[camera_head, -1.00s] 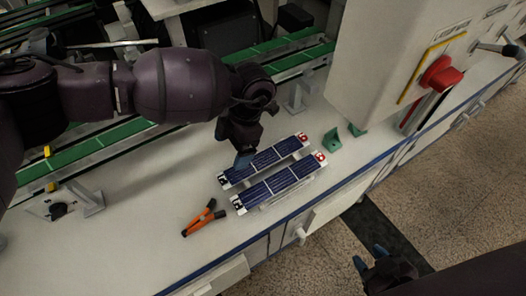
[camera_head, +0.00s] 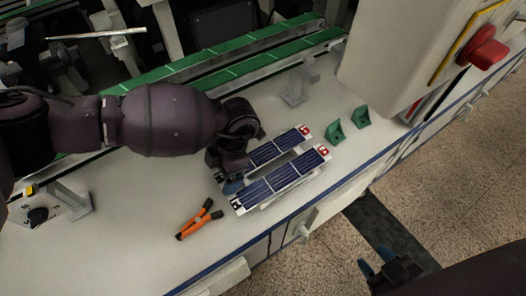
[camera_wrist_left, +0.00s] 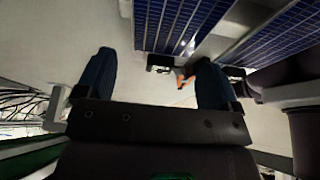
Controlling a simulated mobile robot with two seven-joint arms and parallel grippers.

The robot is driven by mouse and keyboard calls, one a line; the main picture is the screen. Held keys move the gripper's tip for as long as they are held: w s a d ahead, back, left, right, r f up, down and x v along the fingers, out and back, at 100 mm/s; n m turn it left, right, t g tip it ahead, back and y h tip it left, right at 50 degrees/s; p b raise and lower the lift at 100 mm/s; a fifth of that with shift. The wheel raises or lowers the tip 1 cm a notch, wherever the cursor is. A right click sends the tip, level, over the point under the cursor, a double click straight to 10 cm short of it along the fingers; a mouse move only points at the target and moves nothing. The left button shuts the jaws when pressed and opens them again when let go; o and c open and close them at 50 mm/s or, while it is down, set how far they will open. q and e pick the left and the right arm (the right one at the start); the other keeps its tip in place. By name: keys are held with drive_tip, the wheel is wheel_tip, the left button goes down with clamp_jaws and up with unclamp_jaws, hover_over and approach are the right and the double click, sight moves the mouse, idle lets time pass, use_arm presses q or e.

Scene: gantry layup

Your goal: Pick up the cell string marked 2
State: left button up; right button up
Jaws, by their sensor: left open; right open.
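Two dark blue cell strings lie side by side on the bench: the far string (camera_head: 275,150) and the near string (camera_head: 285,178). Each has a red mark at its right end, and the near one has a black mark at its left end. I cannot read any mark surely as 2. My left gripper (camera_head: 231,184) is at the far string's left end, hiding it. In the left wrist view its blue fingers (camera_wrist_left: 155,82) are open with nothing clearly between them, and both strings show at the top. My right gripper (camera_head: 378,262) is open and empty, beyond the bench's front edge.
Orange-handled pliers (camera_head: 199,219) lie left of the near string. Two green brackets (camera_head: 336,132) stand right of the strings. A green conveyor (camera_head: 190,72) runs behind. A large pale machine housing (camera_head: 405,50) with a red knob (camera_head: 487,47) stands at the right.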

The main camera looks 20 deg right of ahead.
use_arm(q)
drive_tip(key=shift+c, duration=1)
drive_tip(key=c, duration=0.8)
use_arm(e)
drive_tip(key=shift+r, duration=0.1)
